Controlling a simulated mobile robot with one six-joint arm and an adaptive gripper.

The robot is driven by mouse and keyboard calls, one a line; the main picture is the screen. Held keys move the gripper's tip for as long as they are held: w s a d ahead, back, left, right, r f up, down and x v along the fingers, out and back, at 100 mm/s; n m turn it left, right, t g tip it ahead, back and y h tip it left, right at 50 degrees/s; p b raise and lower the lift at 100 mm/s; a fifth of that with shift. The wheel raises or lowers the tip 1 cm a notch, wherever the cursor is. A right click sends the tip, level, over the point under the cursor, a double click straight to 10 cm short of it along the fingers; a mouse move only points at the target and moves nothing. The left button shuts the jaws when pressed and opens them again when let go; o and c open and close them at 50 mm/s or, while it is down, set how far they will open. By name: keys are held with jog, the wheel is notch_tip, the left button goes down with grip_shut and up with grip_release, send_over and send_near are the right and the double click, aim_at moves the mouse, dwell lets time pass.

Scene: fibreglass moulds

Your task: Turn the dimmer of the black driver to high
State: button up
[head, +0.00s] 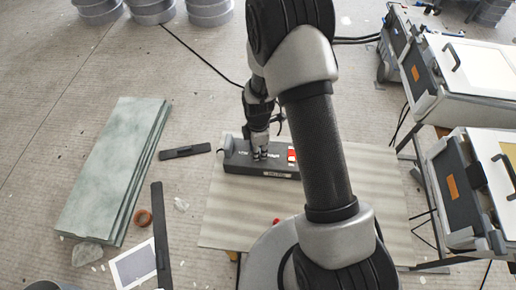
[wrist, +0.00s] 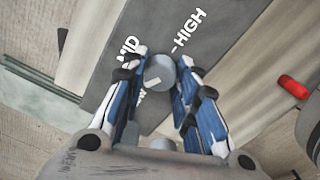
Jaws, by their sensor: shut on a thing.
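The black driver (head: 240,163) lies on a pale board in the head view, below my gripper (head: 260,152). Its dark top (wrist: 150,25) fills the middle of the wrist view, with white MID and HIGH lettering. A third label is mostly hidden behind the left finger. The round grey dimmer knob (wrist: 161,70) sits between the fingertips of my gripper (wrist: 164,73), which is shut on it. A pale mark on the knob lies at its lower left, on the side of the hidden label and away from HIGH.
A red-orange part (head: 292,155) is on the driver's right end. A small red object (wrist: 292,87) lies right of the driver. Greenish sheets (head: 112,170) and dark bars (head: 185,152) lie left. Wheeled cases (head: 465,80) stand right. The pale board (head: 225,215) has free room.

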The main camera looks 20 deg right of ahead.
jog(key=m, duration=0.4)
jog(key=shift+m, duration=0.3)
jog(key=m, duration=0.3)
jog(key=shift+m, duration=0.4)
jog(key=m, duration=1.5)
jog(key=shift+p, duration=0.3)
jog(key=m, duration=0.6)
jog(key=shift+m, duration=0.4)
jog(key=o, duration=1.1)
